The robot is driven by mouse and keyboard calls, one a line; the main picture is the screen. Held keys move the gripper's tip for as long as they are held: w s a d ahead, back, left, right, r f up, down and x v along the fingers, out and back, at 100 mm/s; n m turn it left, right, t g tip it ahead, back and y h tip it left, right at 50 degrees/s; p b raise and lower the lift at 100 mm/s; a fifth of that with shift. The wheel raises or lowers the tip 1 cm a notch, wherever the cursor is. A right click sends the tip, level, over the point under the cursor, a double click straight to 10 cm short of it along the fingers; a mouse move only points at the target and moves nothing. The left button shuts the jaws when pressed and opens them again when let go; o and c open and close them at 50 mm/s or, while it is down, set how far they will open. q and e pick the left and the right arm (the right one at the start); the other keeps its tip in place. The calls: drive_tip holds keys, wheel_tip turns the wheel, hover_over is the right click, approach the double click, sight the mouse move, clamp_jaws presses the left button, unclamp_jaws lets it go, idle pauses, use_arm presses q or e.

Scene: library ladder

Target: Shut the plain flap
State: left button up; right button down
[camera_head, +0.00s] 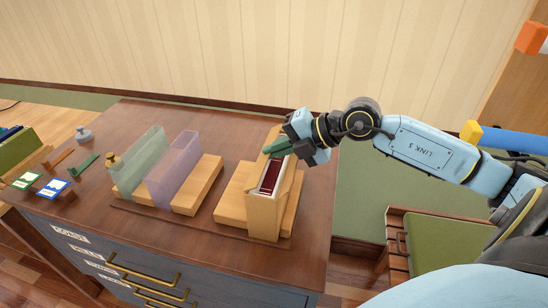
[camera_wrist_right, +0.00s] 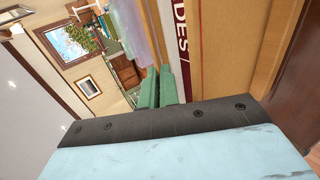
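A plain tan cardboard-like case (camera_head: 264,218) stands upright on a wooden block on the cabinet top. Its top is open, and a dark red book (camera_head: 270,177) shows inside. The book shows with white letters in the wrist view (camera_wrist_right: 182,30). A plain tan panel (camera_head: 272,137) rises at the case's far end, partly behind my fingers; it looks like the flap, but I cannot be sure. My right gripper (camera_head: 278,148) has its green fingers close together at that far end, seemingly with nothing between them. Whether they touch the panel is unclear. My left gripper is out of view.
A greenish clear holder (camera_head: 138,165) and a lilac clear holder (camera_head: 172,170) stand left of the case on a wooden block (camera_head: 203,186). Cards, small green pieces and a grey weight (camera_head: 83,134) lie farther left. A green-seated chair (camera_head: 440,243) stands at the right.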

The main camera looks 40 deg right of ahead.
drive_tip(key=shift+f, duration=0.1)
idle(0.3)
drive_tip(key=c, duration=1.6)
unclamp_jaws()
drive_tip(key=shift+s, duration=0.1)
drive_tip(key=shift+c, duration=0.2)
